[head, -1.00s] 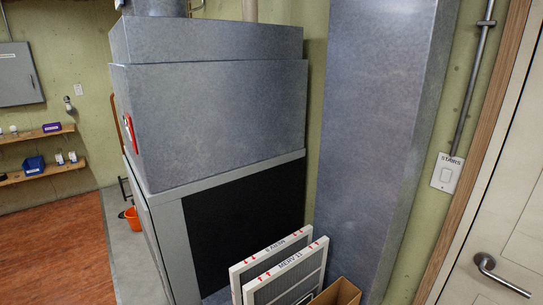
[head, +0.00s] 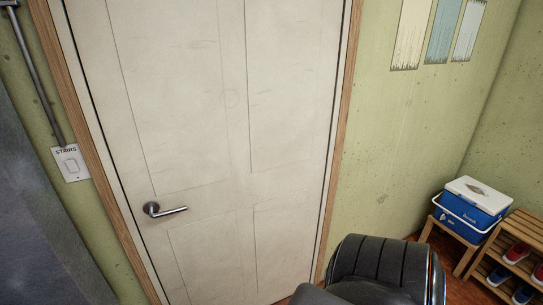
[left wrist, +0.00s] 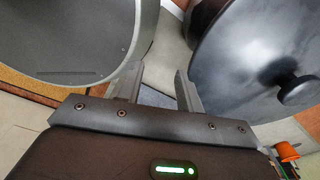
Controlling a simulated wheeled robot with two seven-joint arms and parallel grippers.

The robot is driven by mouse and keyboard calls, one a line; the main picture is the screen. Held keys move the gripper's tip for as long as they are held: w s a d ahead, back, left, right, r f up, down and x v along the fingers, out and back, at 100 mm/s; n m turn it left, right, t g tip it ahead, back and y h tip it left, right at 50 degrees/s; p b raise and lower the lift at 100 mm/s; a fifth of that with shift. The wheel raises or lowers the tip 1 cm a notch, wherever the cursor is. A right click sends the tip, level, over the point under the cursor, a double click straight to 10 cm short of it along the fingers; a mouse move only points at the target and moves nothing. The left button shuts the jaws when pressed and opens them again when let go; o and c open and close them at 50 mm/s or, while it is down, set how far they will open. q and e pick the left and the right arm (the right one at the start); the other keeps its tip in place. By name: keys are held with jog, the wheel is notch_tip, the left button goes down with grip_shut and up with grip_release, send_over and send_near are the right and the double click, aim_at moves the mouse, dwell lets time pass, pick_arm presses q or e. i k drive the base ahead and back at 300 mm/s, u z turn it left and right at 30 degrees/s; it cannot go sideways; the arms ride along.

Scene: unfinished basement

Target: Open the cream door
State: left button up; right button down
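The cream door (head: 235,130) fills the middle of the head view. It sits flush in its wooden frame and looks shut. Its metal lever handle (head: 165,209) is on the left side of the door, pointing right, with nothing touching it. My left gripper (left wrist: 160,75) shows only in the left wrist view, its two fingers apart with nothing between them. It is not in the head view, so its distance from the handle is unclear. My right gripper is not in view.
A switch plate marked STAIRS (head: 70,162) is left of the door, beside grey metal ductwork (head: 40,215). A blue cooler (head: 470,212) and a wooden shoe rack (head: 518,250) stand at right. An orange bucket (left wrist: 287,152) shows in the left wrist view.

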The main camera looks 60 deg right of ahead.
aim_at(215, 117)
jog(key=z, duration=1.55)
